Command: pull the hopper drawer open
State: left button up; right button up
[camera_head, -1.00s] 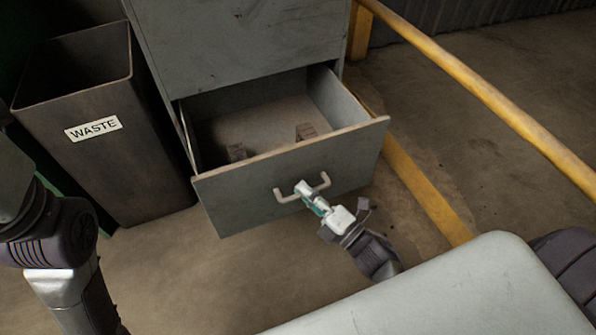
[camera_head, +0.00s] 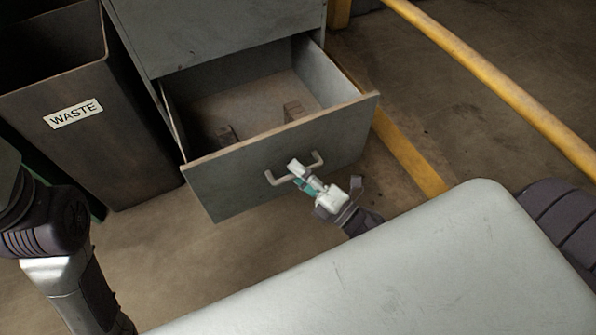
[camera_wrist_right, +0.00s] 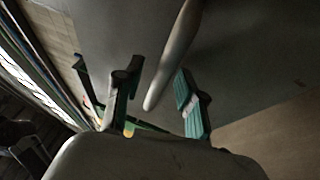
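The grey hopper drawer (camera_head: 285,165) stands well out of its grey cabinet (camera_head: 215,30), its inside showing. Its pale bar handle (camera_head: 318,160) is on the drawer front. My right gripper (camera_head: 303,178) is at the handle. In the right wrist view the handle (camera_wrist_right: 172,55) passes between the two green-padded fingers of this gripper (camera_wrist_right: 157,100). The fingers are apart, with gaps showing beside the bar; contact is hard to judge. My left arm shows at the left edge of the head view, but its gripper is out of view.
Two small brown blocks (camera_head: 293,110) lie inside the drawer. A dark waste bin (camera_head: 110,150) stands left of the cabinet. A yellow rail (camera_head: 490,85) runs along the right. Bare floor (camera_head: 200,255) lies in front of the drawer.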

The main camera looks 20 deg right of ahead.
jog(key=v, duration=1.2)
dwell(0.3)
